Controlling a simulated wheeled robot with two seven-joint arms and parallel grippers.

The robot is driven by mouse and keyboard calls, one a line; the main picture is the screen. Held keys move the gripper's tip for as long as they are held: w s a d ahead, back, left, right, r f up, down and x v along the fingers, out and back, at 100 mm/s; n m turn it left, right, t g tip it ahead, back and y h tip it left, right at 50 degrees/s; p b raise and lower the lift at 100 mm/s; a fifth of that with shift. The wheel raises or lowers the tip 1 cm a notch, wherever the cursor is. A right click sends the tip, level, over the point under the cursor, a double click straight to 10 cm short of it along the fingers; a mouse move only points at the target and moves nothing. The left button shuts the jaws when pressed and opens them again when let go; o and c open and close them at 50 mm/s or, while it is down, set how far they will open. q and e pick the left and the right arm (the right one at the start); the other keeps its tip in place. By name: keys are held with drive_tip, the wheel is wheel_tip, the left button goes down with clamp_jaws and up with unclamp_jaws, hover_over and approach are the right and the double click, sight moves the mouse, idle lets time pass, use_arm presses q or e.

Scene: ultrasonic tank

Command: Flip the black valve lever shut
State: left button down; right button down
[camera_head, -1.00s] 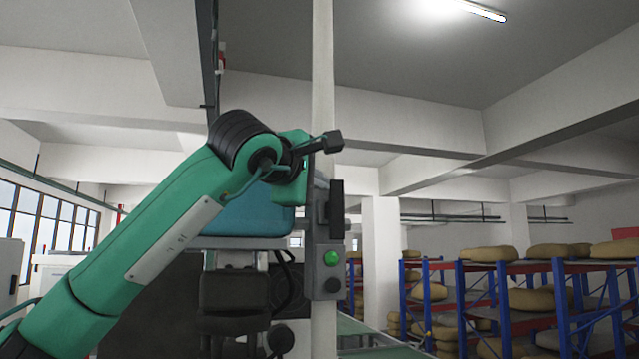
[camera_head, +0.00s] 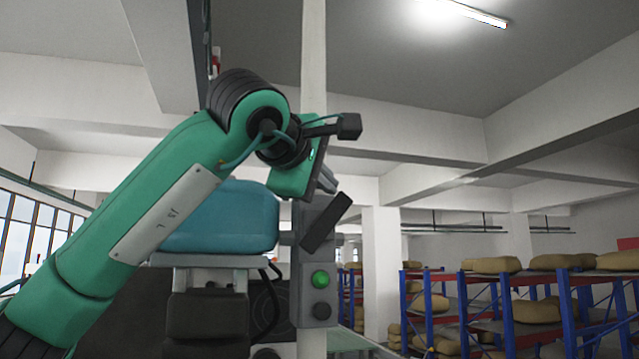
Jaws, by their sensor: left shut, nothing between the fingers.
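The black valve lever (camera_head: 326,222) is a flat dark bar on the front of a grey box on the pale column. It is tilted, with its upper end leaning to the right and its lower end to the left. My left gripper (camera_head: 328,181) is shut and empty just above the lever's upper end. I cannot tell whether the fingertips touch it. My green left arm comes in from the left and hides part of the column and the equipment behind. My right gripper is not in view.
A grey control box with a green button (camera_head: 320,280) and a black knob (camera_head: 321,310) sits below the lever. A blue rounded tank (camera_head: 220,222) stands left of it. Blue and orange racks with sacks (camera_head: 540,310) stand at the right, farther back.

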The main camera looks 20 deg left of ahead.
use_arm(q)
drive_tip(key=shift+w+d+f, duration=0.2)
drive_tip(key=shift+w+d, duration=0.2)
drive_tip(key=shift+d, duration=0.25)
drive_tip(key=shift+w+d+f, duration=0.2)
drive_tip(key=shift+w+d, duration=0.15)
drive_tip(key=shift+d, duration=0.25)
drive_tip(key=shift+w+d+f, duration=0.2)
drive_tip(key=shift+w+d, duration=0.2)
drive_tip(key=shift+d, duration=0.25)
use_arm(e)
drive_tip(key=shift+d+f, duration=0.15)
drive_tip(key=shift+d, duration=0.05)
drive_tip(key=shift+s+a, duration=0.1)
